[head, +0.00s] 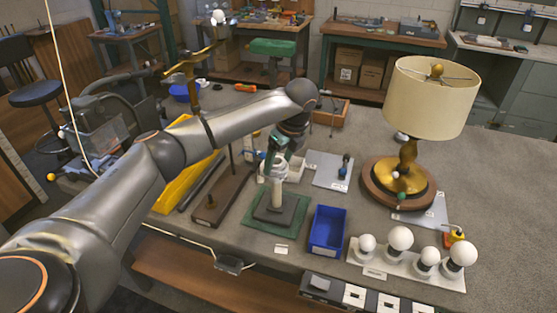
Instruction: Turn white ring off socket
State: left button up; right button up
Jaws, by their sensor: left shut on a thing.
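The white ring (273,166) is at the top of the upright white socket holder (272,190). The holder stands on a dark base on a green mat (252,223) in the middle of the workbench. My left arm reaches in from the left and bends down over it. My left gripper (274,158) points down and is shut on the white ring at the holder's top. The fingertips are small here, and I cannot tell whether the ring is still around the socket or clear of it. My right gripper is not in view.
A blue bin (326,231) stands right of the mat, and a board of white bulbs (400,240) is farther right. A lamp with a cream shade (430,100) stands at the right. A brown wooden board (225,195) and a yellow tray (178,188) lie left.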

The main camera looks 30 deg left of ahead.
pick_arm(q)
jog(key=n, duration=0.1)
jog(key=n+g, duration=0.1)
jog(key=n, duration=0.2)
jog(key=shift+w+r+n, duration=0.1)
jog(key=shift+w+n, duration=0.15)
jog(key=shift+n, duration=0.05)
jog(key=shift+n+g, duration=0.5)
jog(key=shift+n, duration=0.6)
jog(key=shift+w+n, duration=0.1)
jog(key=shift+n, duration=0.7)
jog(key=o, duration=1)
jog(key=shift+n+g+h, duration=0.3)
jog(key=shift+n+g, duration=0.1)
jog(key=shift+n, duration=0.1)
jog(key=c, duration=1)
jog(key=shift+a, duration=0.1)
jog(key=shift+r, duration=0.85)
jog(key=shift+r, duration=1.65)
